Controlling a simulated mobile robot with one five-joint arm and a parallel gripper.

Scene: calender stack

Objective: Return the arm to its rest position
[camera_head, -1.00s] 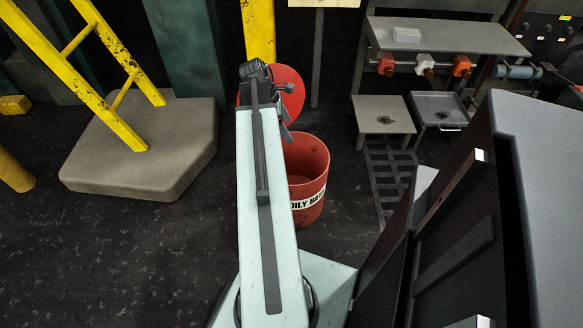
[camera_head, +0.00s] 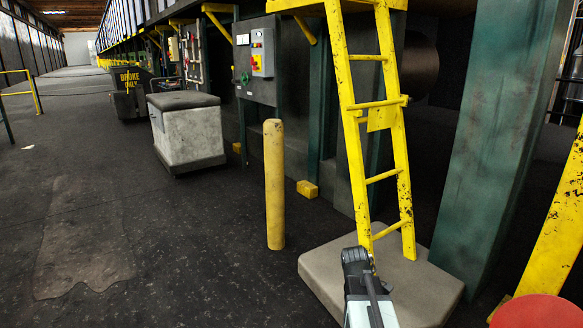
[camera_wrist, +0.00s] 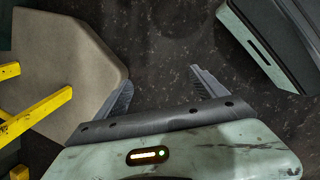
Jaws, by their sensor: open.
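My arm (camera_head: 370,306) shows at the bottom of the head view, right of centre, with only its end in the picture. My gripper (camera_wrist: 162,92) in the wrist view has its two dark ribbed fingers spread wide apart. Only dark floor shows between them, and they hold nothing. The left finger overlaps the edge of the beige ladder base (camera_wrist: 65,65) in that view. In the head view the arm's end appears in front of the same base (camera_head: 425,282); whether they touch cannot be told.
A yellow ladder (camera_head: 384,150) stands on the base. A yellow post (camera_head: 274,185), a grey bin (camera_head: 187,135) and a control box (camera_head: 256,60) stand left of it. A green column (camera_head: 500,140) and a red round lid (camera_head: 535,312) are at right. The left floor is open.

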